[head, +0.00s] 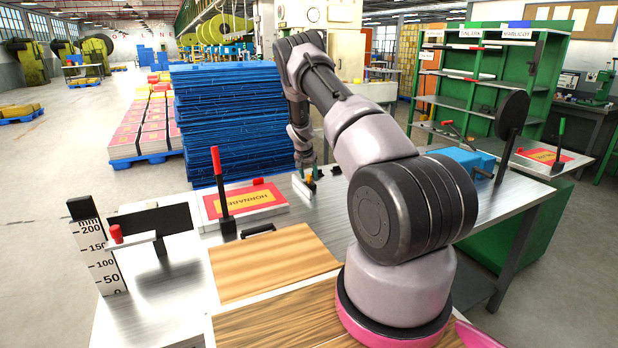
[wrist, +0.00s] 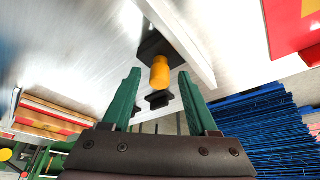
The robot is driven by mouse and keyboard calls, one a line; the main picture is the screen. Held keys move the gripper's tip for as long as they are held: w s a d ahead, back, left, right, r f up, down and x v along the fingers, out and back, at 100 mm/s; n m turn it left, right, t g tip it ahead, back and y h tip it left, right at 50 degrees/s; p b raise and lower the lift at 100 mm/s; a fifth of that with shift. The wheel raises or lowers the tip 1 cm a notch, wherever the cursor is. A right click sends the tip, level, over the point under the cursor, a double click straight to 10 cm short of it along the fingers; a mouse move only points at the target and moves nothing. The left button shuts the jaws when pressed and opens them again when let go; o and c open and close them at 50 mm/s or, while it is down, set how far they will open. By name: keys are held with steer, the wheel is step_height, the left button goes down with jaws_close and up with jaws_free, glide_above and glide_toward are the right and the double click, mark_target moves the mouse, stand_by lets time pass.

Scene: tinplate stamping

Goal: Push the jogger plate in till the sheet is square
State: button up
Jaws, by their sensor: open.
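The printed red-and-yellow sheet (head: 243,200) lies on a low stack on the metal table; its corner shows at the upper right of the wrist view (wrist: 292,28). A pale upright plate (head: 302,188), apparently the jogger plate, stands right of the sheet, with a gap between them. In the wrist view the plate (wrist: 180,40) carries a black block with an orange knob (wrist: 160,73). My gripper (wrist: 160,80) is open, its green fingers either side of the knob in the picture; contact cannot be told. In the head view my gripper (head: 308,174) is small and partly hidden.
A red-handled lever (head: 220,190) stands at the sheet's front edge. A ruler (head: 101,258) and a red-knobbed fixture (head: 116,234) are at left. Wooden boards (head: 265,262) lie in front. Blue stacked sheets (head: 230,120) rise behind. A blue box (head: 465,162) sits at right.

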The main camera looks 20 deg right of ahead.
steer(key=shift+w+d+f, duration=0.1)
steer(key=shift+w+f, duration=0.05)
steer(key=shift+f, duration=0.25)
jaws_close()
stand_by(1.2)
